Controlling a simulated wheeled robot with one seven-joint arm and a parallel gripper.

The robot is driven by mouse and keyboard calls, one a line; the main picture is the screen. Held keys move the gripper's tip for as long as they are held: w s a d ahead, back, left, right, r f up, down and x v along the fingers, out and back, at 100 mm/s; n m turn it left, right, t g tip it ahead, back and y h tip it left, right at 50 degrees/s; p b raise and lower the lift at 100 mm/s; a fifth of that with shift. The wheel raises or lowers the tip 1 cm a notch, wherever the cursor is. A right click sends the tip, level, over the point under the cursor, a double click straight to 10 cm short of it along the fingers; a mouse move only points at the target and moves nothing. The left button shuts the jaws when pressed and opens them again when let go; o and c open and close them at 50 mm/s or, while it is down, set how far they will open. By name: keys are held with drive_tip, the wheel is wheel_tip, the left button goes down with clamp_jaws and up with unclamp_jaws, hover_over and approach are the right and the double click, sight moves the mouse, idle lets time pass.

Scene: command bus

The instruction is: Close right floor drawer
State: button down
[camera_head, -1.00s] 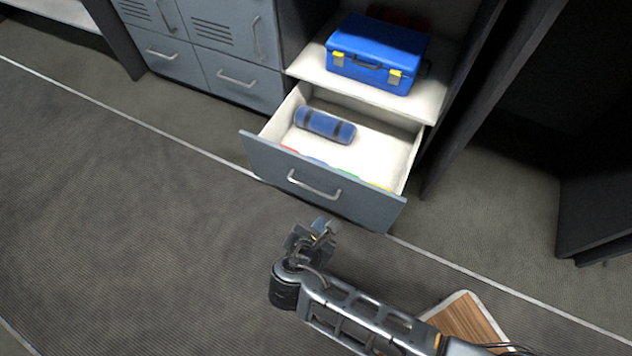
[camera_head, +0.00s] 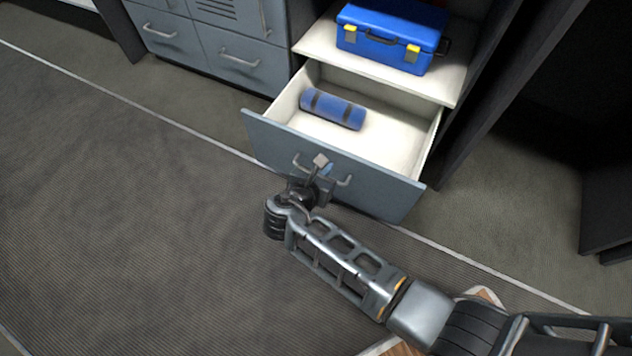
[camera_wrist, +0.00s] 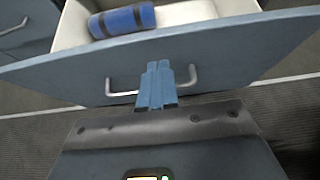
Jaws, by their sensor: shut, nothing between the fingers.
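The right floor drawer (camera_head: 385,192) is pulled out, with a grey-blue front and a white inside. Its bar handle (camera_head: 345,182) is partly hidden behind my gripper; it also shows in the wrist view (camera_wrist: 193,76). My gripper (camera_head: 321,165) is at the middle of the drawer front, right by the handle. In the wrist view the blue fingers (camera_wrist: 157,84) are together and empty, overlapping the handle's middle. I cannot tell whether they touch the front. A blue roll with dark straps (camera_head: 333,109) lies in the drawer; it also shows in the wrist view (camera_wrist: 122,20).
A blue toolbox with yellow latches (camera_head: 391,38) stands on the white shelf (camera_head: 375,66) above the drawer. Shut grey lockers (camera_head: 240,70) with handles stand to the left. A dark upright panel (camera_head: 480,110) is on the right. The floor (camera_head: 120,220) at left is clear.

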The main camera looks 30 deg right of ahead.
sight(336, 153)
drive_tip(key=shift+w+d+r+b, duration=0.1)
drive_tip(key=shift+w+d+b, duration=0.1)
drive_tip(key=shift+w+d, duration=0.4)
drive_tip(key=shift+w+d+b, duration=0.2)
drive_tip(key=shift+w+d, duration=0.2)
drive_tip(key=shift+d, duration=0.4)
